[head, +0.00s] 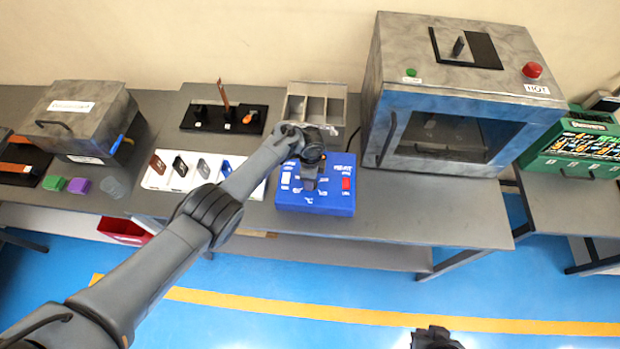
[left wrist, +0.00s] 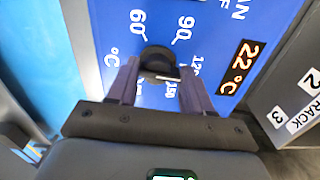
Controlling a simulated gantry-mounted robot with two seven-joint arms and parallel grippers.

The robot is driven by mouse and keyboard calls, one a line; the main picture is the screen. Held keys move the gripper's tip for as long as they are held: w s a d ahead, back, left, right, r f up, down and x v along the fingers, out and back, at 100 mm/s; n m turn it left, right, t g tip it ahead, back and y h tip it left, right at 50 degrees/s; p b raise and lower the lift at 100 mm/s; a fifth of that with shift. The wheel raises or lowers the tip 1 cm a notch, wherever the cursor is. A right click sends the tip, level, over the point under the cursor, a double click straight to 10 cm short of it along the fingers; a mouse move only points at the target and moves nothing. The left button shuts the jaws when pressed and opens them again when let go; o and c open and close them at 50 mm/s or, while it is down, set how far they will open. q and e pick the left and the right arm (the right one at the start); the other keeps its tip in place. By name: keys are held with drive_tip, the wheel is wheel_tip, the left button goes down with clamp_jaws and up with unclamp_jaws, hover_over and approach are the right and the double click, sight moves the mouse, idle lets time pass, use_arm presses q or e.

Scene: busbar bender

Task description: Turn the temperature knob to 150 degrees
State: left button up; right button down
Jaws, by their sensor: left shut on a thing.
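The blue control box (head: 322,207) sits at the front of the table, with white labels, a white switch and a red switch. My left gripper (head: 310,184) reaches down onto it and hides the knob in the head view. In the left wrist view, the dark round temperature knob (left wrist: 158,63) is between the fingers of my left gripper (left wrist: 158,68), which is shut on it. A pale line shows at the knob's near edge; its exact setting is unclear. Dial numbers 60, 90 and partly hidden 120 and 150 surround it. The orange display (left wrist: 242,67) reads 22 °C. A dark part of my right arm (head: 435,338) shows at the bottom edge; its fingers cannot be made out.
A white rack (head: 150,180) with several slots stands left of the box. A grey divided tray (head: 316,103) is behind it. A large grey oven (head: 440,85) marked HOT stands close on the right. Clear tabletop lies in front of the oven.

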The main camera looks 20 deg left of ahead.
use_arm(q)
drive_tip(key=m+b, duration=0.2)
drive_tip(key=m, duration=0.3)
drive_tip(key=shift+w+f+m, duration=0.1)
drive_tip(key=shift+m, duration=0.2)
drive_tip(key=m+b, duration=0.3)
drive_tip(key=m, duration=0.2)
drive_tip(key=shift+d, duration=0.15)
drive_tip(key=shift+m, duration=0.3)
drive_tip(key=o, duration=1)
drive_tip(key=shift+o, duration=0.2)
wheel_tip(320, 180, up, 11)
drive_tip(key=p, duration=0.5)
